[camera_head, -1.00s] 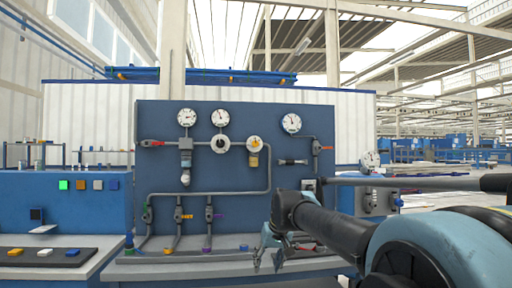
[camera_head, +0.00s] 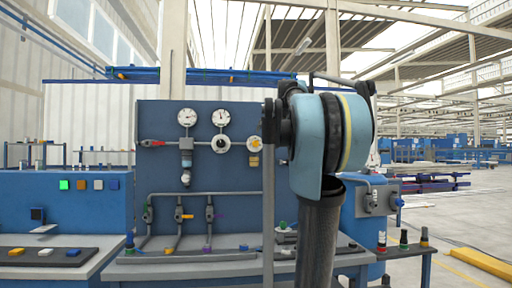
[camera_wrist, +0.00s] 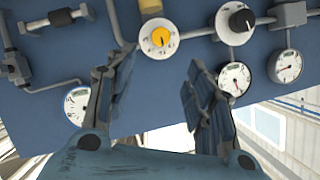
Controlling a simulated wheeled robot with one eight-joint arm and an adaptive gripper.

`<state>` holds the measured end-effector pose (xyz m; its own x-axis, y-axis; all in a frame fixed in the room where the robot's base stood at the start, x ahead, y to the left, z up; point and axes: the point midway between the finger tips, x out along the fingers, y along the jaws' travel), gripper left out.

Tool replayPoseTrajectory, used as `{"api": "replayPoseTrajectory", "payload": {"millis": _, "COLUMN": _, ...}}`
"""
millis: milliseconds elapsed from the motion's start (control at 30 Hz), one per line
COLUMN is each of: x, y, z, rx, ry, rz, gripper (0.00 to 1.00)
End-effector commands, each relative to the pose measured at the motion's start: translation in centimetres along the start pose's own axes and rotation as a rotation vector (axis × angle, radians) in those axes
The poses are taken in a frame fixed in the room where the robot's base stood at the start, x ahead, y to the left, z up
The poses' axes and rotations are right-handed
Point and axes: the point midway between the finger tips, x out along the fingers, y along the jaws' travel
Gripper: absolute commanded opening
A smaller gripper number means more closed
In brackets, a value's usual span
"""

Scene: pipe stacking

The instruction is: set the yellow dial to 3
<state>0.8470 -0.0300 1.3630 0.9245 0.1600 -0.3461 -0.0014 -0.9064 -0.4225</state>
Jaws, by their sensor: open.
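The yellow dial (camera_head: 254,143) sits on the upper pipe of the blue panel, a white numbered disc with a yellow knob. In the wrist view, which is turned upside down, the yellow dial (camera_wrist: 158,38) is beyond and slightly above the fingertips. I cannot read the number it is set to. My gripper (camera_wrist: 150,72) is open and empty, its two dark fingers apart and not touching the dial. In the head view I cannot make out the fingers; my arm hides the panel's right part.
A similar dial with a black knob (camera_wrist: 238,20) is beside the yellow one on the pipe. White gauges (camera_head: 187,117) are above the pipe. Valves with coloured handles (camera_head: 148,214) are below. A grey bench (camera_head: 190,258) runs along the panel's foot.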

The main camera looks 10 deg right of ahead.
Motion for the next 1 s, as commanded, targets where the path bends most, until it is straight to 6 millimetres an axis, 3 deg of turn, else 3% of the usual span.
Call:
{"api": "replayPoseTrajectory", "payload": {"millis": 700, "x": 12.3, "y": 0.0, "z": 0.1, "rx": -0.001, "ry": -0.002, "rz": -0.001, "gripper": 0.49}}
{"api": "replayPoseTrajectory", "payload": {"millis": 1000, "x": 15.6, "y": 0.0, "z": 0.2, "rx": -0.001, "ry": -0.002, "rz": -0.001, "gripper": 0.49}}
